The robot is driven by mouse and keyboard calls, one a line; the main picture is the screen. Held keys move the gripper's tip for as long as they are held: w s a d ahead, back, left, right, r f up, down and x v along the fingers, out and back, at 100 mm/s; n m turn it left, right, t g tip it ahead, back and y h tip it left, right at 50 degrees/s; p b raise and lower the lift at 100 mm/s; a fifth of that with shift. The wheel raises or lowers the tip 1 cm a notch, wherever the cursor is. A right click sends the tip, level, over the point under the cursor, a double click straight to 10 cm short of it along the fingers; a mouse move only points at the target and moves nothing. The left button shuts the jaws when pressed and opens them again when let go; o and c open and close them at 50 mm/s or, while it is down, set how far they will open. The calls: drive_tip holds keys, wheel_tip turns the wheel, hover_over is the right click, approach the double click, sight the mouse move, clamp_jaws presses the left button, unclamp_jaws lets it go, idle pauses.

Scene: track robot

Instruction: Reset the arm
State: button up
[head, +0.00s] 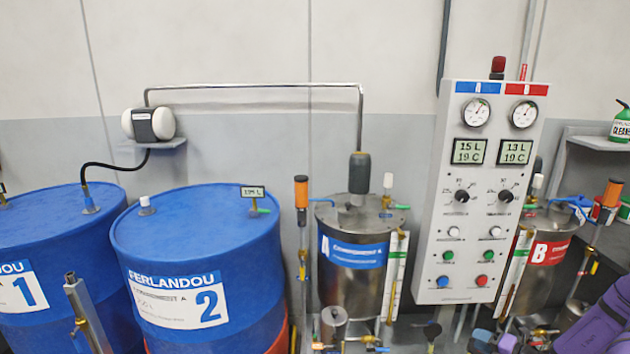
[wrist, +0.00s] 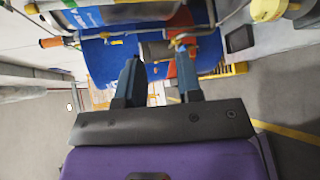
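My gripper shows in the wrist view (wrist: 160,75), with its two dark fingers apart and nothing between them. Behind the fingers are blue and red surfaces, at some distance and hard to make out. The arm is in front of the lower part of the Component B tank (head: 548,268).
Two blue drums, number 1 (head: 45,250) and number 2 (head: 200,245), stand at left. The steel Component A tank (head: 350,285) is central, beside a grey control panel (head: 480,190). A green cleaner bottle (head: 621,124) stands on a shelf (head: 590,143). Open floor (wrist: 285,85) shows in the wrist view.

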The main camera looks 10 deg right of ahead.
drive_tip(key=w+a+r+n+g+y, duration=0.2)
drive_tip(key=a+r+n+g, duration=0.4)
drive_tip(key=r+n, duration=0.6)
drive_tip(key=w+a+r+n+g+y, duration=0.25)
drive_tip(key=a+r+n, duration=0.55)
drive_tip(key=r, duration=0.7)
drive_tip(key=s+a+r+n+g+h, duration=0.2)
drive_tip(key=s+a+r+n, duration=0.1)
drive_tip(key=a+r+n, duration=0.3)
drive_tip(key=s+a+r+n+g+h, duration=0.25)
drive_tip(key=a+r+n, duration=0.25)
drive_tip(key=r, duration=0.4)
drive_tip(key=s+a+r+n+t+h, duration=0.2)
drive_tip(key=s+r+n, duration=0.4)
drive_tip(key=s, duration=0.4)
drive_tip(key=s+a+r+n+t+h, duration=0.2)
drive_tip(key=s+a+r+n+h, duration=0.2)
drive_tip(key=s+r+n, duration=0.3)
drive_tip(key=s+a+n, duration=0.1)
drive_tip(key=s+n, duration=0.1)
drive_tip(key=s, duration=0.1)
drive_tip(key=shift+s+t, duration=0.3)
drive_tip(key=shift+s, duration=0.05)
